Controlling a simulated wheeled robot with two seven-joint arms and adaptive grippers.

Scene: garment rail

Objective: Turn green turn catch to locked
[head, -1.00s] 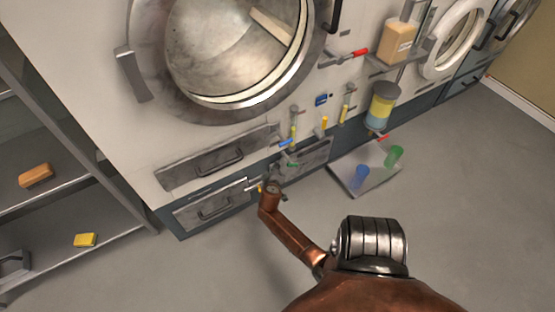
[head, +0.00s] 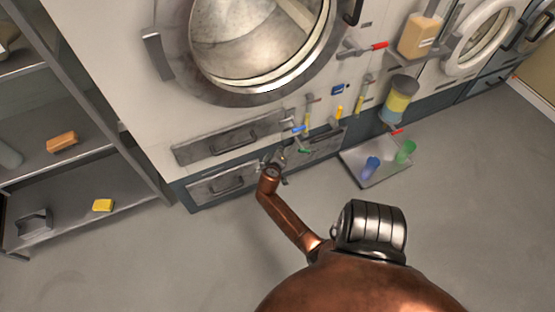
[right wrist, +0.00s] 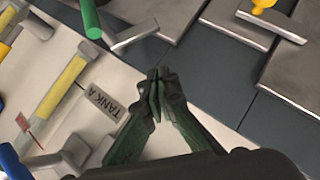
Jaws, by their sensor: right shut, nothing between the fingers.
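The green turn catch (head: 304,151) is on the low drawer front under the big round door in the head view. In the right wrist view its green handle (right wrist: 92,18) points up out of the top edge, with grey metal beside it. My right gripper (head: 277,160) is low in front of the drawers, just left of the green catch. In the right wrist view its dark fingers (right wrist: 158,88) are shut and empty, below and right of the green handle and apart from it. My left gripper is not in view.
A yellow-handled catch (right wrist: 262,5) is at the upper right of the wrist view. A blue handle (head: 298,128) and yellow gauge tubes sit close above the green catch. A tray (head: 372,180) with blue and green cups lies on the floor to the right. A shelf (head: 85,185) stands left.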

